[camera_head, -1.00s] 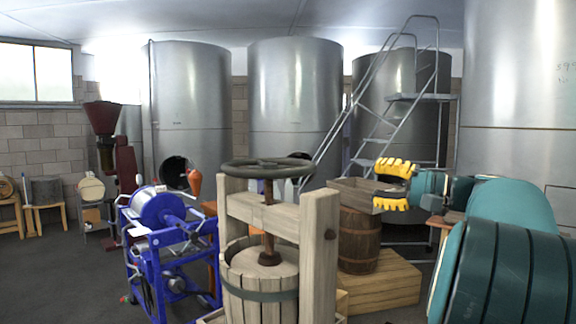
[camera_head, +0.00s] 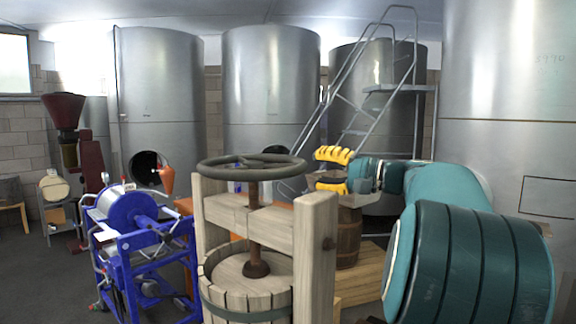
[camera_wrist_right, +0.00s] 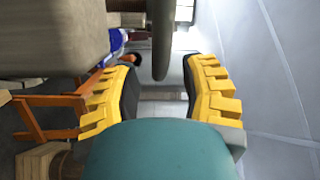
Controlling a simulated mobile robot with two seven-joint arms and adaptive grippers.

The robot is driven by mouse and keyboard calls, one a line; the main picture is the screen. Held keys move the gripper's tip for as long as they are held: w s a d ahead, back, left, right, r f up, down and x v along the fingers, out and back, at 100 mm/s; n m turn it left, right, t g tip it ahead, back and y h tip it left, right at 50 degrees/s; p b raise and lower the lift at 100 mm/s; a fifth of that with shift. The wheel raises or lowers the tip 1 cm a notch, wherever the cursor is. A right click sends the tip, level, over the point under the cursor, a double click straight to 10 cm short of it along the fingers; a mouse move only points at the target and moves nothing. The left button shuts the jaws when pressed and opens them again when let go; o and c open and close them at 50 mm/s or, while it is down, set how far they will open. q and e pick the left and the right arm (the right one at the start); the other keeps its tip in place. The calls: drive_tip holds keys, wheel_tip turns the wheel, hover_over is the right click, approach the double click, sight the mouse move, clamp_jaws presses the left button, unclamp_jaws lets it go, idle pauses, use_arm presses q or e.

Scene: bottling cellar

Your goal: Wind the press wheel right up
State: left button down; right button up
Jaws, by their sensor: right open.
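The press wheel (camera_head: 252,167) is a dark round handwheel on top of a rusty screw (camera_head: 254,225) in the wooden press frame (camera_head: 316,240). The screw runs down to the lid (camera_head: 232,275) inside the slatted basket (camera_head: 245,305). My right gripper (camera_head: 331,170) has yellow fingers and is open and empty, just right of the wheel's rim in the head view. In the right wrist view the wheel's rim (camera_wrist_right: 162,40) shows ahead, between the open fingers (camera_wrist_right: 160,90) or beyond them; I cannot tell how far. My left gripper is out of view.
A blue machine (camera_head: 135,235) stands left of the press. A barrel (camera_head: 348,238) on a wooden platform (camera_head: 365,272) stands behind it, partly hidden. Steel tanks (camera_head: 270,80) and a metal ladder (camera_head: 375,85) are at the back. The press's wooden beam (camera_wrist_right: 60,40) is close in the wrist view.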

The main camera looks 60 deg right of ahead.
sight(289, 164)
drive_tip(key=w, duration=0.8)
drive_tip(key=shift+a+r, duration=0.1)
drive_tip(key=shift+a, duration=0.15)
clamp_jaws()
